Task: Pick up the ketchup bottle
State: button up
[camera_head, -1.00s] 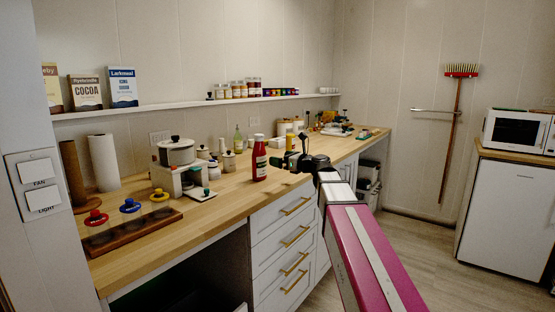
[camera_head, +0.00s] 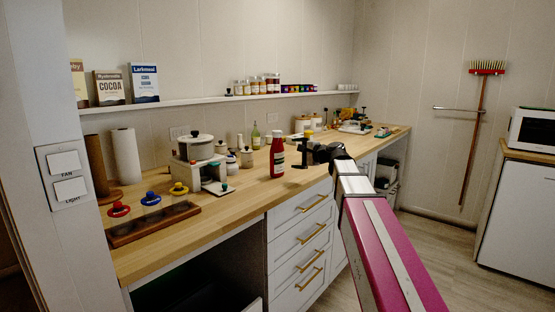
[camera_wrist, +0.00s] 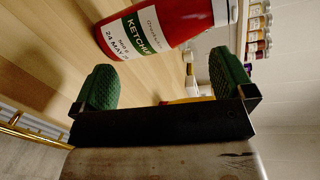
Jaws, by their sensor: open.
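The red ketchup bottle (camera_head: 277,155) with a white cap and label stands upright on the wooden counter (camera_head: 238,187). My gripper (camera_head: 300,157) is just right of it in the head view, with a small gap. In the wrist view, the ketchup bottle (camera_wrist: 160,25) lies ahead of the two green fingertips, its label reading KETCHUP. My gripper (camera_wrist: 165,85) is open in that view, with the fingers apart and the bottle not between them.
Left of the bottle are a white appliance with a pot (camera_head: 196,150) and several small canisters. A wooden tray with coloured knobs (camera_head: 152,222) lies nearer. Drawers with gold handles (camera_head: 311,231) are below the counter. A shelf (camera_head: 215,101) with jars runs above.

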aim_at(281, 145)
jog(key=w+a+f+n, duration=0.1)
jog(key=w+a+n, duration=0.1)
jog(key=n, duration=0.4)
jog(key=w+a+f+n+h, duration=0.1)
jog(key=w+a+n, duration=0.1)
jog(key=n, duration=0.5)
jog(key=w+a+f+n+g+h, duration=0.1)
jog(key=w+a+n, duration=0.2)
jog(key=n, duration=0.4)
jog(key=shift+a+f, duration=0.1)
jog(key=shift+a, duration=0.6)
jog(key=c, duration=1.2)
jog(key=shift+o, duration=0.2)
jog(key=shift+r, duration=2.2)
jog(key=s+a+r, duration=0.7)
jog(key=s+a, duration=0.1)
jog(key=s, duration=0.1)
notch_tip(281, 145, up, 12)
jog(key=shift+w+f, duration=0.15)
jog(key=shift+w, duration=0.05)
